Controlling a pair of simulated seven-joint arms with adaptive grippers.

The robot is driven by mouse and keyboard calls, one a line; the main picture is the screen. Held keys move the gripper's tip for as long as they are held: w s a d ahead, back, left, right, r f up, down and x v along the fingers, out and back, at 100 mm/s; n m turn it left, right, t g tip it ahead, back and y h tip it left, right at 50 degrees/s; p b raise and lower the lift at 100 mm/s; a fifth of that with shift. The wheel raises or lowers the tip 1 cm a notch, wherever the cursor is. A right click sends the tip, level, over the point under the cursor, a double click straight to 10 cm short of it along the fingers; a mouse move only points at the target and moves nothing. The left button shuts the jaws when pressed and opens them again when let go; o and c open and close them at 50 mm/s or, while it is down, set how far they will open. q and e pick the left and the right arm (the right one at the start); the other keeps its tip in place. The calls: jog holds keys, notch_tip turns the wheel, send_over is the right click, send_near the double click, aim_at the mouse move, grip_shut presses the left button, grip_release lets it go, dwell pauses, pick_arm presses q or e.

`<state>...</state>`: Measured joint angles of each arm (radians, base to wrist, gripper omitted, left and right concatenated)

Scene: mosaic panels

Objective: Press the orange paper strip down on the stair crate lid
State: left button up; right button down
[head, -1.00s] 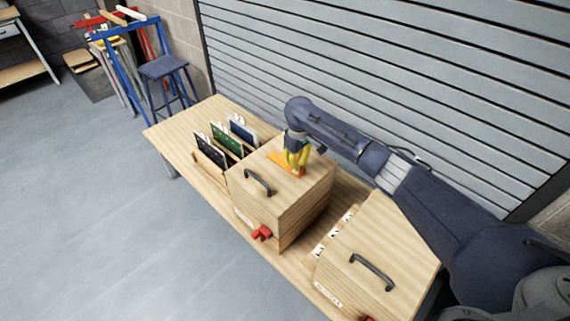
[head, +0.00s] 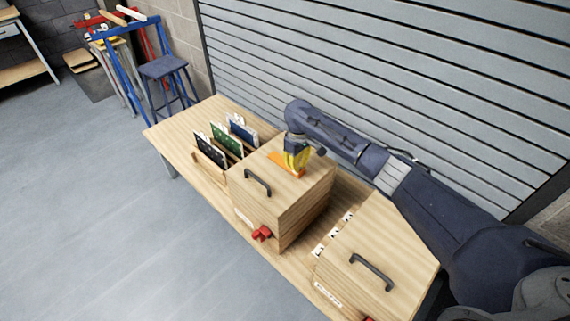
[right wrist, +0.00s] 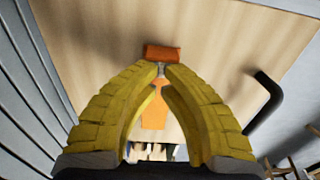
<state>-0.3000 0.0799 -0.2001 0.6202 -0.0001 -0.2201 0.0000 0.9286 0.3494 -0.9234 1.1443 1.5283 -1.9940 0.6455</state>
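The orange paper strip (head: 276,158) lies on the wooden lid (head: 310,186) of the middle crate, partly hidden by my right gripper in the head view. In the right wrist view the strip (right wrist: 153,113) shows between the yellow fingers, and an orange piece (right wrist: 162,53) shows just beyond their tips. My right gripper (head: 298,173) points down at the lid beside the strip. Its fingertips (right wrist: 161,68) meet closely, with a small grey bit between them; whether they touch the strip is unclear. My left gripper is not in view.
The lid has a dark handle (head: 258,182), and a red clamp (head: 262,233) sits on the crate's front. A second crate (head: 385,235) with a handle stands at right. Dark, green and blue panels (head: 228,138) stand in a rack at left. A slatted shutter (head: 400,80) closes off the back.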

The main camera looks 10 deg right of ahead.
jog(key=shift+f, duration=1.2)
dwell(0.6)
jog(key=shift+r, duration=4.05)
